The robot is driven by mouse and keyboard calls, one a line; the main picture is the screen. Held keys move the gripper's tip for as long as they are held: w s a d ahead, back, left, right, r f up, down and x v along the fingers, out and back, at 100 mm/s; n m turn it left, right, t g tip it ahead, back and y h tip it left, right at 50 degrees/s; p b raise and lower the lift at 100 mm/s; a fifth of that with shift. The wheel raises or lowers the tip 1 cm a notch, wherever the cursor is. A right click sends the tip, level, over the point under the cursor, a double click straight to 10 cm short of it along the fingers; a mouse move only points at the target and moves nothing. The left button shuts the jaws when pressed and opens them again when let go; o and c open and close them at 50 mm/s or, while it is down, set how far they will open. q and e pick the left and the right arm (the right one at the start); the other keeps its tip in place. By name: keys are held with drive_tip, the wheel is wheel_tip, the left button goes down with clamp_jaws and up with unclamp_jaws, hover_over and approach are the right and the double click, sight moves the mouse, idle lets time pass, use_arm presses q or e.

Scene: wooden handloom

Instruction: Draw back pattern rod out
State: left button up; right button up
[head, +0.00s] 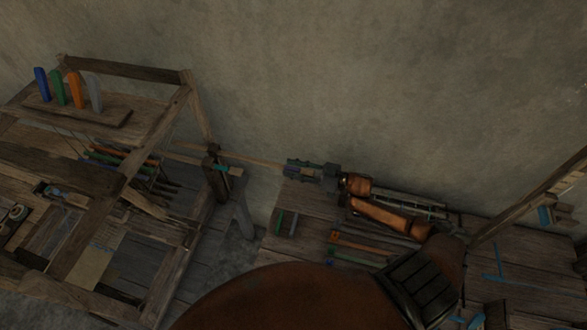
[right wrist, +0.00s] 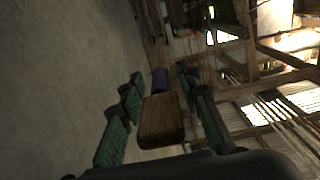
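The back pattern rod (head: 258,162) is a thin wooden rod with a purple band near its wooden handle. In the head view it runs out to the right from the loom (head: 186,92), above the gap between loom and bench. My right gripper (head: 303,168) is around its handle end, well right of the loom. In the right wrist view the wooden handle (right wrist: 161,122) and its purple band (right wrist: 160,82) lie between the fingers, which appear closed on it. Another handle with a teal band (head: 222,168) sits at the loom's right side. My left gripper is not in view.
A wooden bench (head: 276,243) with tools lies below my right arm. The wall (head: 350,80) runs close behind the rod. A board (head: 82,110) on the loom holds several coloured upright pieces. Bare floor shows between loom and bench.

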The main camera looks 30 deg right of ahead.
drive_tip(key=v, duration=1.2)
drive_tip(key=shift+s, duration=0.1)
